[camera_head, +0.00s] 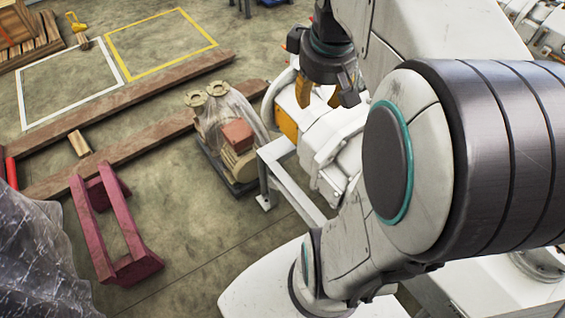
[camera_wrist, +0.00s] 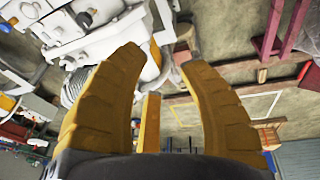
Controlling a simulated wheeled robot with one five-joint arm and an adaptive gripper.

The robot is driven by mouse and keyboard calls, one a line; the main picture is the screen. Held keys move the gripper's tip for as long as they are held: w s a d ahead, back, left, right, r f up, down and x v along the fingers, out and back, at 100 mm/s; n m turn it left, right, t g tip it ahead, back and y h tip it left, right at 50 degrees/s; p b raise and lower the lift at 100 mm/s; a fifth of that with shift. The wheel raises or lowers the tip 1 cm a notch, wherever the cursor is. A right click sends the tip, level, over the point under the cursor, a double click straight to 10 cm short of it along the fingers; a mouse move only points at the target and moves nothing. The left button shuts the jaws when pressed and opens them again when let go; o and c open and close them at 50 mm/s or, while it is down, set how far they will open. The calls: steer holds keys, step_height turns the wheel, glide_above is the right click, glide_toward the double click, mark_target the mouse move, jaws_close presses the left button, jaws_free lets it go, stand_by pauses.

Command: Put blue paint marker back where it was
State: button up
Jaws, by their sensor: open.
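I cannot make out the blue paint marker in either view. My gripper (camera_head: 318,97) hangs below the dark wrist at the upper middle of the head view, fingers down, over or in front of white machinery (camera_head: 338,140). Part of that area is hidden by my arm. In the wrist view the yellow ribbed fingers of my gripper (camera_wrist: 160,60) are spread apart, with nothing held between them. White machinery (camera_wrist: 105,30) with a ribbed hose shows beyond the fingertips at the upper left.
A motor pump (camera_head: 238,160) under clear wrap sits left of a grey metal frame (camera_head: 290,185). A dark red stand (camera_head: 130,265), wooden beams (camera_head: 150,143) and a plastic-wrapped object (camera_head: 40,260) lie further left. Floor between the stand and frame is clear.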

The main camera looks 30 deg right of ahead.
steer(key=s+a+f, duration=0.2)
steer(key=s+a, duration=0.1)
steer(key=a, duration=0.3)
steer(key=s+a+f+t+y, duration=0.1)
steer(key=s+a+f, duration=0.2)
steer(key=a, duration=0.4)
steer(key=shift+s+t+y, duration=0.3)
steer(key=shift+s, duration=0.4)
steer(key=shift+d, duration=0.1)
